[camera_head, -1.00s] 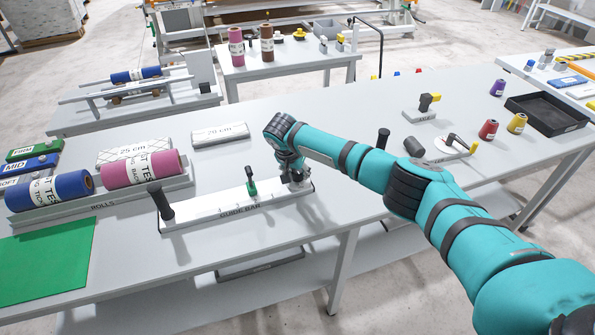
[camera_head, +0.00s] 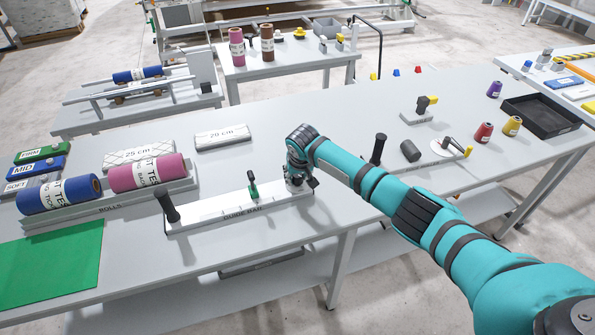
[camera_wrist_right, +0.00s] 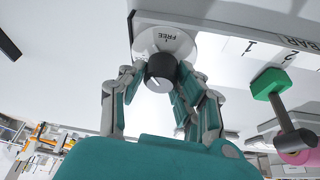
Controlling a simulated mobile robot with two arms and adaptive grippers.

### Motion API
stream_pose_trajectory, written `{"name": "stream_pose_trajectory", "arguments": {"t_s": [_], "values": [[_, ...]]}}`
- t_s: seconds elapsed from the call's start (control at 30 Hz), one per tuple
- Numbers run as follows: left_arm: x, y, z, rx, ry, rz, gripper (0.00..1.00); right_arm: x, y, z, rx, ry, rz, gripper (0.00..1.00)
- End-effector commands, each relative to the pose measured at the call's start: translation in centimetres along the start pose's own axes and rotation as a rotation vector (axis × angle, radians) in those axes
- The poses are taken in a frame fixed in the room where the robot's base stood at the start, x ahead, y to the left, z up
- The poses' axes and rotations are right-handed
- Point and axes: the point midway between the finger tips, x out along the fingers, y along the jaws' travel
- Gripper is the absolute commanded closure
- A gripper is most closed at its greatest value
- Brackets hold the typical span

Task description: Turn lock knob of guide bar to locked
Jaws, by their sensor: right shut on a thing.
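The guide bar (camera_head: 218,208) is a long white plate lying on the grey table, with a green slider (camera_head: 253,188) and a black upright handle (camera_head: 168,207). My right gripper (camera_head: 298,181) is at the bar's right end. In the right wrist view the lock knob (camera_wrist_right: 161,68) is dark and round with a white line on its face. It sits on a pale round dial (camera_wrist_right: 178,42) marked FREE. The fingers of my right gripper (camera_wrist_right: 157,75) are closed around the knob. My left gripper is not in view.
Pink (camera_head: 150,173) and blue (camera_head: 60,194) rolls lie left of the bar. A green mat (camera_head: 50,262) is at front left.

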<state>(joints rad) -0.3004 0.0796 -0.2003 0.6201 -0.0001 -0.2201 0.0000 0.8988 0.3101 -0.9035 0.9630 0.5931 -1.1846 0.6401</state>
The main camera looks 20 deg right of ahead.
Motion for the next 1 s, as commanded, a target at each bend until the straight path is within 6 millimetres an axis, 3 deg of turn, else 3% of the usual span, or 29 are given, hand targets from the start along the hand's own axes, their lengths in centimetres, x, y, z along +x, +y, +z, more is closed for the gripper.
{"name": "stream_pose_trajectory", "arguments": {"t_s": [0.37,1.0], "values": [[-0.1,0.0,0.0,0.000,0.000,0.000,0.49,0.1,0.0,0.0,-0.326,0.000,-0.138,1.00],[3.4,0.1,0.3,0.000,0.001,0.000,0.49,0.2,0.0,0.0,-0.802,0.001,-0.333,1.00]]}}
